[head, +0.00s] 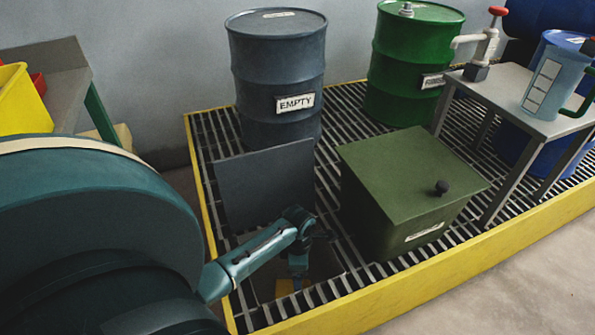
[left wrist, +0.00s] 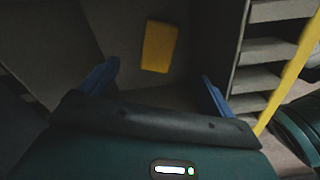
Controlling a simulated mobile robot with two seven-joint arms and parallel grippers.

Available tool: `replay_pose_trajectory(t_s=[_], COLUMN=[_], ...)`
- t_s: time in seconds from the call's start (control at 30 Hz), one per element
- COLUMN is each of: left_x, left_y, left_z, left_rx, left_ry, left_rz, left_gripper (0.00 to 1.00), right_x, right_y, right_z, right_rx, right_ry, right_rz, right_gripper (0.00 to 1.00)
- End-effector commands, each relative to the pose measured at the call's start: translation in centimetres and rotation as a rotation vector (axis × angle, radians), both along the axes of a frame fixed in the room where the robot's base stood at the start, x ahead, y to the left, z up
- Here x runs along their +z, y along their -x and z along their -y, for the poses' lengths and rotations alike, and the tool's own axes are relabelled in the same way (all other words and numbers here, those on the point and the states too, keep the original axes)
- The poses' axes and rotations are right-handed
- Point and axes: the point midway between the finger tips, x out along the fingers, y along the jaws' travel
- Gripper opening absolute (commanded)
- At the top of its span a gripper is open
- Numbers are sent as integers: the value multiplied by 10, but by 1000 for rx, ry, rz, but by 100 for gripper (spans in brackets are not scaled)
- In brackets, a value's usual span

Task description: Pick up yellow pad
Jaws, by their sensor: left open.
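The yellow pad (left wrist: 159,46) lies flat on the dark floor of a recess in the grating. A small part of the yellow pad also shows in the head view (head: 284,287), below my gripper. My left gripper (left wrist: 159,72) points down into the recess; its two blue fingers are spread wide with nothing between them. The pad is ahead of the fingertips, apart from them. In the head view my left gripper (head: 299,265) is over the recess, partly hidden by its own wrist. My right gripper is in neither view.
A dark raised panel (head: 265,185) stands behind the recess. A green box (head: 405,175) with a black knob is close on the right. A grey EMPTY drum (head: 276,75) stands behind. Grating bars and a yellow rim (head: 385,305) border the recess.

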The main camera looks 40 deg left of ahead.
Motion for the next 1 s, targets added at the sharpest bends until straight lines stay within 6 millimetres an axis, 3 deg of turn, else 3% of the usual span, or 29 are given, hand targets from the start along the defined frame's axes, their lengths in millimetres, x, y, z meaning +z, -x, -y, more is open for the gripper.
replay_pose_trajectory(t_s=[0.03,0.2,0.33,0.57,0.77,0.9,1.0], left_x=[-18,-53,-68,-78,-110,-132,-136], left_y=[0,0,0,0,0,0,-1], left_z=[-1,-1,0,-1,-1,-1,-1], left_rx=[0,-1,-1,-1,-1,-2,-1], left_ry=[-2,-1,-1,-2,-2,-3,-3], left_rz=[-1,0,2,2,1,2,3], left_gripper=[89,89,89,89,89,89,89], right_x=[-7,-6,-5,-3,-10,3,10], right_y=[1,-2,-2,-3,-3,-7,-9], right_z=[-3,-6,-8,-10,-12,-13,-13], right_rx=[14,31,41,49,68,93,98], right_ry=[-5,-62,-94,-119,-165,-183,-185], right_rz=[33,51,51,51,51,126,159], right_gripper=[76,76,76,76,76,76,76])
